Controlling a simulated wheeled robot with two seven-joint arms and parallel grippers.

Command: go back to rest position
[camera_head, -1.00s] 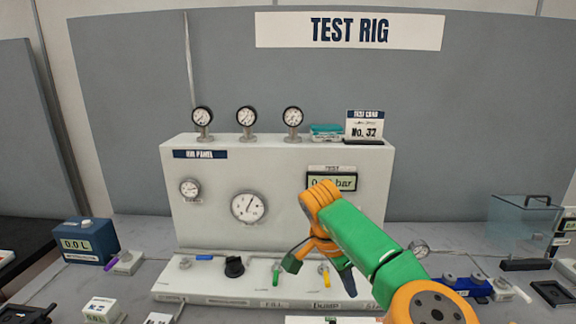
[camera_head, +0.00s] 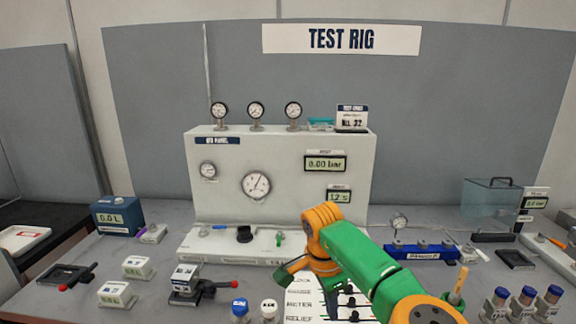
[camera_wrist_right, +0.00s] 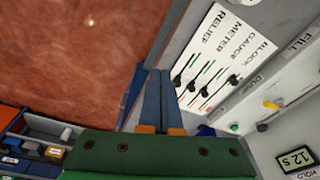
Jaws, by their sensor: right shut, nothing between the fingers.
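My right gripper (camera_wrist_right: 160,78) shows in the right wrist view with its two blue fingers side by side, shut and empty. In the head view my green and orange right arm reaches in from the lower right, and its wrist is in front of the test rig (camera_head: 280,180); the fingertips are hard to make out there. The wrist view shows the fingers beside a white card (camera_wrist_right: 222,60) with rows reading relief, meter, gauge and block. My left gripper is not in view.
A base strip with knobs (camera_head: 245,234) runs along the rig's front. Small blocks (camera_head: 138,267), a clamp-like fixture (camera_head: 185,280) and blue- and white-capped bottles (camera_head: 240,308) stand at the front. A blue rack (camera_head: 420,252) and a clear box (camera_head: 490,203) are to the right.

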